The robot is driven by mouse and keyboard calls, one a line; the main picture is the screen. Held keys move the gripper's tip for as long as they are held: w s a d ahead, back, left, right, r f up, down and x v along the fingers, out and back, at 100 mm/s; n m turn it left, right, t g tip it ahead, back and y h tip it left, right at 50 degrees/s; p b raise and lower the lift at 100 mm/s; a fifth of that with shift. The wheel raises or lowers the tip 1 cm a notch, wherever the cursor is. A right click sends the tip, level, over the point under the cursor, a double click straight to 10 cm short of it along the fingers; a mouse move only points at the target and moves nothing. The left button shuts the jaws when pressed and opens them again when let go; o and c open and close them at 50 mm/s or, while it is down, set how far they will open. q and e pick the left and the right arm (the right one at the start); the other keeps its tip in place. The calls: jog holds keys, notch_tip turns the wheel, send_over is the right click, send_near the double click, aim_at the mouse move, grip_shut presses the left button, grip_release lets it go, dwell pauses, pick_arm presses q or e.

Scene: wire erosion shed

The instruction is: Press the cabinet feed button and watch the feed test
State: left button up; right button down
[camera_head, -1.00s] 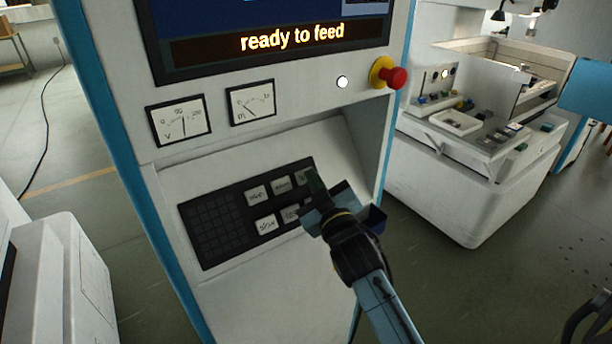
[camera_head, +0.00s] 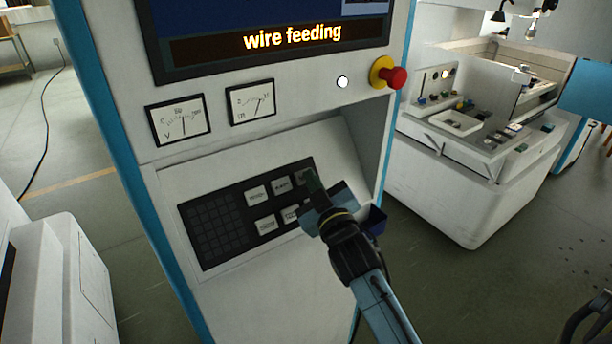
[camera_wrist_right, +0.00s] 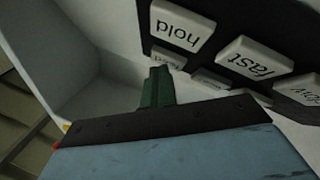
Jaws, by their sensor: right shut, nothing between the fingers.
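The cabinet (camera_head: 240,292) has a screen (camera_head: 292,37) reading "wire feeding" in orange. Below it are two needle meters, a left one (camera_head: 181,121) marked V and a right one (camera_head: 251,101). The dark button panel (camera_head: 224,238) slopes beneath them with several pale buttons. My right gripper (camera_head: 313,181) is shut and empty, its tips at the panel's right end, hiding buttons there. In the right wrist view the green fingertips (camera_wrist_right: 160,78) reach the panel beside partly hidden buttons; "hold" (camera_wrist_right: 182,25) and "fast" (camera_wrist_right: 247,59) show upside down. My left gripper is out of view.
A lit white lamp (camera_head: 342,82) and a red mushroom button (camera_head: 397,78) on a yellow base sit above the panel, right of the meters. A white machine (camera_head: 440,185) stands behind at right. A white box (camera_head: 75,270) is at lower left.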

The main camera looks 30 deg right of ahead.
jog(key=shift+s+r+p, duration=0.45)
jog(key=shift+s+p, duration=0.2)
jog(key=s+r+p, duration=0.1)
jog(key=s+p, duration=0.1)
jog(key=s+r+p, duration=0.2)
jog(key=shift+d, duration=0.2)
dwell(0.8)
